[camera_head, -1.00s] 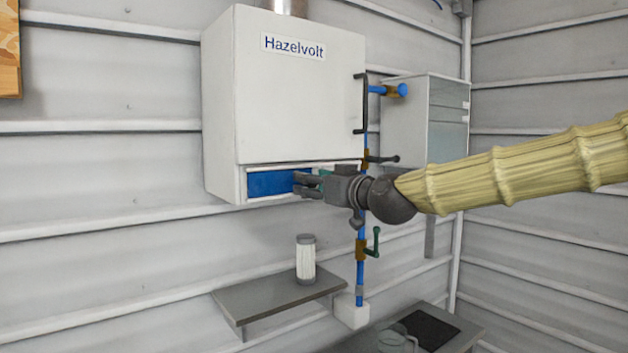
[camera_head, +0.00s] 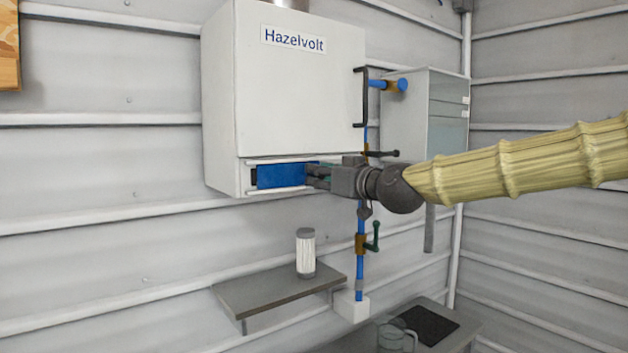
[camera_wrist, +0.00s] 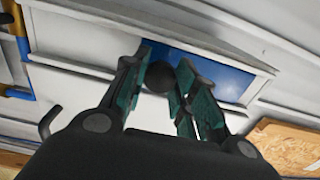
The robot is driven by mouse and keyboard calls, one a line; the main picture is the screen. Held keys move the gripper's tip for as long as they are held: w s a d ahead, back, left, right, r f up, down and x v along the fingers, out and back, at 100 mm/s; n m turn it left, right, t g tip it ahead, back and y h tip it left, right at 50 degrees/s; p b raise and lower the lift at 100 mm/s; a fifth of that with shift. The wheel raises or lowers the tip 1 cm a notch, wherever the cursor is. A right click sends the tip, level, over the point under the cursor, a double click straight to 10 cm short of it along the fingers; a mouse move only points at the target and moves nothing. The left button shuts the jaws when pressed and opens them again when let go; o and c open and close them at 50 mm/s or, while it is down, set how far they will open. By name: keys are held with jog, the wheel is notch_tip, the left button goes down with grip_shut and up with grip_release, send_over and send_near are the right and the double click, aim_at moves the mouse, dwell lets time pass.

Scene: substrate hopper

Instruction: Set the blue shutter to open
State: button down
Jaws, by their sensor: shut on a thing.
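The blue shutter (camera_head: 284,176) sits in a slot low on the front of the white Hazelvolt cabinet (camera_head: 300,105). A dark gap shows at the slot's left end. The shutter also shows in the wrist view (camera_wrist: 225,80). My gripper (camera_head: 309,177) reaches in from the right at the shutter's right part. In the wrist view its fingers (camera_wrist: 160,82) are closed around a dark round knob (camera_wrist: 159,77) in front of the blue panel. The right end of the shutter is partly hidden by my gripper.
A blue pipe with valve handles (camera_head: 361,243) runs down just right of the cabinet. A grey shelf (camera_head: 265,293) with a white ribbed cylinder (camera_head: 305,254) is below. A smaller grey cabinet (camera_head: 405,120) hangs at the right. Free room lies left of the cabinet.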

jog(key=w+d+b, duration=0.4)
jog(key=w+d, duration=0.3)
jog(key=d, duration=0.3)
jog(key=shift+w+d, duration=0.3)
jog(key=shift+w, duration=0.05)
jog(key=shift+r, duration=0.1)
jog(key=c, duration=1.3)
grip_release()
jog(key=shift+d, duration=0.1)
jog(key=shift+o, duration=1)
jog(key=shift+w+d, duration=0.15)
jog(key=shift+s, duration=0.2)
jog(key=v, duration=1.1)
jog(key=shift+s+d, duration=0.25)
